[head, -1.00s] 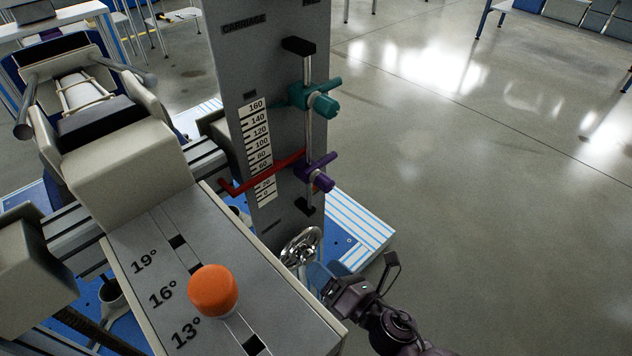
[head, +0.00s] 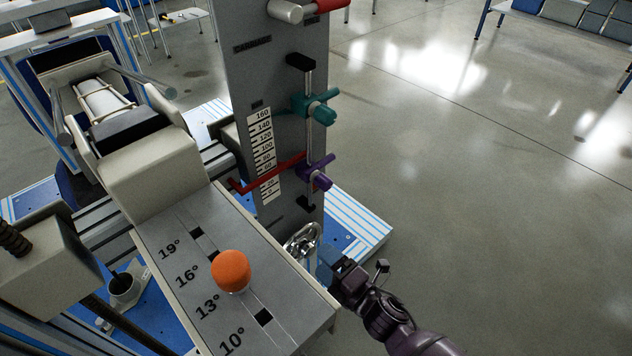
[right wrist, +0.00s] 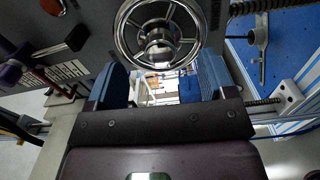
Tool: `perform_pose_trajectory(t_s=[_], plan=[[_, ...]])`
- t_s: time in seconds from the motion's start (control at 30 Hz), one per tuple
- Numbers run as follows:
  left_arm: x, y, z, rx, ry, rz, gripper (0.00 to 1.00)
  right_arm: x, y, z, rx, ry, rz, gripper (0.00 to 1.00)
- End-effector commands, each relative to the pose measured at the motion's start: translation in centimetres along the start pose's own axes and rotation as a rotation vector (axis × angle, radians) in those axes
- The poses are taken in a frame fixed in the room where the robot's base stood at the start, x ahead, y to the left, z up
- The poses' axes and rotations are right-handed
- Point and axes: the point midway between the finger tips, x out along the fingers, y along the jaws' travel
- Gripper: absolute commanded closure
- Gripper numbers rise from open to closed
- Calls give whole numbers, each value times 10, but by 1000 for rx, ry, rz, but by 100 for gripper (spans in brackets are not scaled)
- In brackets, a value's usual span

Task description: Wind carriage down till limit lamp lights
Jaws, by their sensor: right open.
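The chrome handwheel (head: 302,242) sits low on the grey column panel; in the right wrist view the handwheel (right wrist: 157,32) shows with its spokes and a round hub. My right gripper (head: 328,262) is close in front of it. In the right wrist view the right gripper (right wrist: 163,85) is open, its blue fingers apart below the hub with nothing between them. The red pointer (head: 270,174) crosses the scale (head: 263,150) near its lower part, close to the purple clamp (head: 316,174). A teal clamp (head: 318,106) is higher on the rod. I cannot make out a lit limit lamp. My left gripper is not in view.
An orange knob (head: 231,270) stands on the angle-marked plate (head: 178,215) to the left of the wheel. A red-and-grey handle (head: 305,8) juts from the column's top. The floor to the right is clear.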

Motion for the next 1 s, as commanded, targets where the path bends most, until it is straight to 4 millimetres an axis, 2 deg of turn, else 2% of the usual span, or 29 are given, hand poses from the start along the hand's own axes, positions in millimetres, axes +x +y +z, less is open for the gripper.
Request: perform_pose_trajectory(t_s=[0.13,0.47,0.57,0.8,1.0], plan=[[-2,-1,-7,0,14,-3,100,0,0,0,106,0,1,23],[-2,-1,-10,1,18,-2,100,0,-1,0,143,0,0,23],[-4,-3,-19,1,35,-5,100,1,2,0,252,1,2,23],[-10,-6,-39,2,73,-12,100,1,1,-2,658,2,2,23],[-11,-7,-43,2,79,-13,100,0,-4,-3,842,1,0,23]])
